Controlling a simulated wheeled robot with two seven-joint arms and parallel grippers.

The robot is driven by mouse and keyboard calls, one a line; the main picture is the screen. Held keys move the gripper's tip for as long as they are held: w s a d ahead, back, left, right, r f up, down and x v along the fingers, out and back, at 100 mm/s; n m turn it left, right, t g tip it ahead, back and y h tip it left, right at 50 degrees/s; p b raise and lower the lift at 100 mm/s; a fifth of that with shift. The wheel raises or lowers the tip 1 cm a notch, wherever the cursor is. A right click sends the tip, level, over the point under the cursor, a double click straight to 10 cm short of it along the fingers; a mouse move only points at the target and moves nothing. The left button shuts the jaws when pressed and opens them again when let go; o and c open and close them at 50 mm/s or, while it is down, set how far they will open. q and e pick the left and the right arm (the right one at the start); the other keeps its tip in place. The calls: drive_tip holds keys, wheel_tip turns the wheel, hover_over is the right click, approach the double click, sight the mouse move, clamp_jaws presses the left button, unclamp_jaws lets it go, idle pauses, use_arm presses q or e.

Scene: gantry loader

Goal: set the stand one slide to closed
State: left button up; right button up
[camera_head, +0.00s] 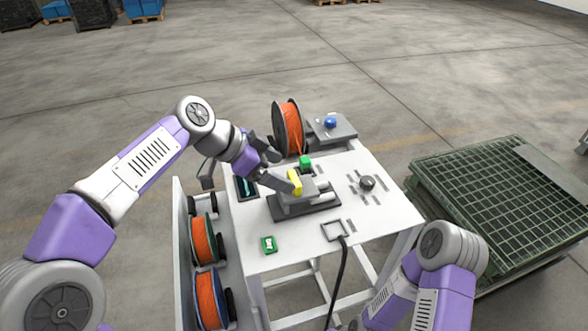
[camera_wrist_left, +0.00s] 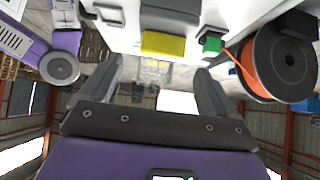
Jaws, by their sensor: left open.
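A grey stand (camera_head: 322,202) with a dark base sits mid-table and carries a yellow block (camera_head: 295,182), which looks like a slide's handle. A green cube (camera_head: 305,162) is behind it. My left gripper (camera_head: 282,169) is open, with its fingers close to the yellow block. In the left wrist view, the open left gripper (camera_wrist_left: 157,72) faces the yellow block (camera_wrist_left: 163,43), which lies ahead between the lines of the fingers; contact cannot be told. The green cube (camera_wrist_left: 211,44) is right of it. The slide's position is partly hidden by the gripper. My right gripper is out of view.
The white table (camera_head: 262,225) also holds a large orange spool (camera_head: 290,128), a blue knob (camera_head: 330,123), a grey round knob (camera_head: 367,182) and a small green box (camera_head: 268,244). Orange spools (camera_head: 205,240) hang at its left side. A green mesh pallet (camera_head: 500,195) stands right.

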sight(294, 178)
use_arm(q)
drive_tip(key=x, duration=0.5)
drive_tip(key=shift+w+d+f, duration=0.15)
drive_tip(key=shift+d+f, duration=0.05)
drive_tip(key=shift+f, duration=0.15)
drive_tip(key=shift+w, duration=0.1)
drive_tip(key=c, duration=1.3)
drive_tip(key=d, duration=0.1)
drive_tip(key=w+d, duration=0.1)
drive_tip(key=d, duration=0.1)
drive_tip(key=d+p, duration=0.1)
drive_tip(key=d, duration=0.1)
drive_tip(key=shift+w, duration=0.3)
drive_tip(key=shift+r, duration=0.1)
drive_tip(key=shift+c, duration=0.7)
drive_tip(key=o, duration=1.2)
drive_tip(key=shift+c, duration=0.2)
drive_tip(key=shift+o, duration=1.4)
drive_tip(key=shift+d, duration=0.15)
